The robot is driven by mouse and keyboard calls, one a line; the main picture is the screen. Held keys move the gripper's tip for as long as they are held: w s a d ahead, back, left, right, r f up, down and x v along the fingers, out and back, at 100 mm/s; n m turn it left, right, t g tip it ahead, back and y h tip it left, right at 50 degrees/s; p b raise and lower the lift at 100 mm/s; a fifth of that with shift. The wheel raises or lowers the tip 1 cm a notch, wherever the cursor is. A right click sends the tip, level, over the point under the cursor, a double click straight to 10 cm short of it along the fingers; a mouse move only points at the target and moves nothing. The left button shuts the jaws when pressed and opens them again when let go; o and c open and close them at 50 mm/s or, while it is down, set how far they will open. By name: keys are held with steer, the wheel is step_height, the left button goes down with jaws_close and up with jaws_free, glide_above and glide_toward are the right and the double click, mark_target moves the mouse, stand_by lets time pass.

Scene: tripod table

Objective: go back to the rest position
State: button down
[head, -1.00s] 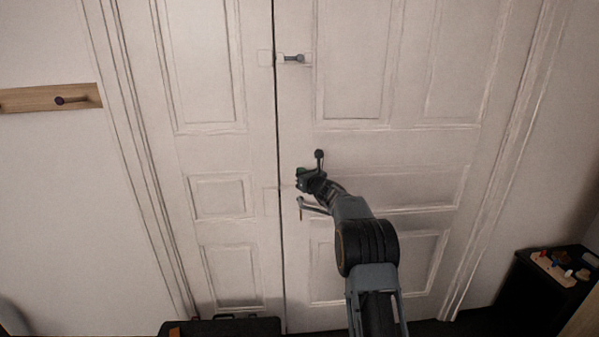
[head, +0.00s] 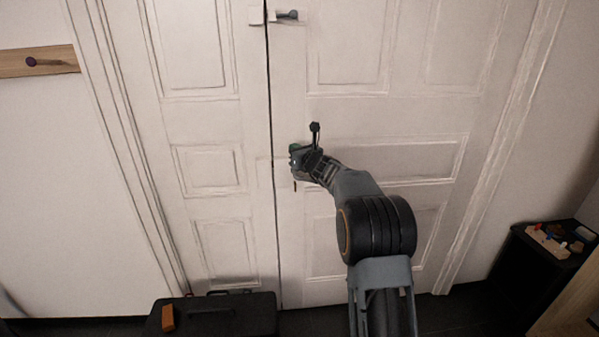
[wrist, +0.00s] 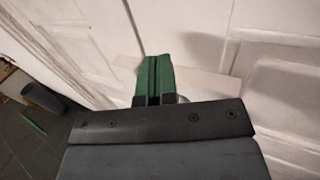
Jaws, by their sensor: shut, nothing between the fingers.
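My gripper (head: 293,153) is in front of the right leaf of a white panelled double door (head: 385,115), close to the seam between the leaves. Its green fingers are together with nothing between them. In the wrist view the green fingers (wrist: 153,78) also show pressed side by side, with the pale door behind them. A small brownish piece (head: 294,185), perhaps a key, shows just below my gripper. I cannot tell whether the fingers touch the door.
A dark latch handle (head: 287,15) sits higher at the seam. A black case (head: 235,316) with an orange block (head: 167,317) stands on the floor at lower left. A black stand (head: 530,270) with small objects is at right. A wooden rail (head: 55,61) is on the left wall.

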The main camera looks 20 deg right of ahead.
steer(key=s+a+f+n+g+y+p, duration=0.1)
steer(key=s+a+f+n+g, duration=0.25)
steer(key=s+n, duration=0.4)
steer(key=s+a+f+n+g+p, duration=0.1)
steer(key=s+a+f+n+g, duration=0.2)
steer(key=s+n, duration=0.5)
steer(key=s+a+f+n+g+y+p, duration=0.15)
steer(key=s+a+n+g, duration=0.35)
steer(key=s, duration=0.5)
steer(key=s+d+r+n+g+h+p, duration=0.1)
steer(key=s+n+h+p, duration=0.1)
steer(key=s+n, duration=0.3)
steer(key=s+d+n+g+h+p, duration=0.2)
steer(key=s+n+p, duration=0.15)
steer(key=s, duration=0.35)
steer(key=s+r+n+h+p, duration=0.3)
steer(key=s+r+n+p, duration=0.1)
steer(key=s+r+p, duration=0.1)
step_height(320, 180, up, 3)
steer(key=shift+s+d+f+t, duration=0.1)
steer(key=shift+s+d+t, duration=0.2)
steer(key=shift+s+t, duration=0.25)
steer(key=shift+s, duration=0.1)
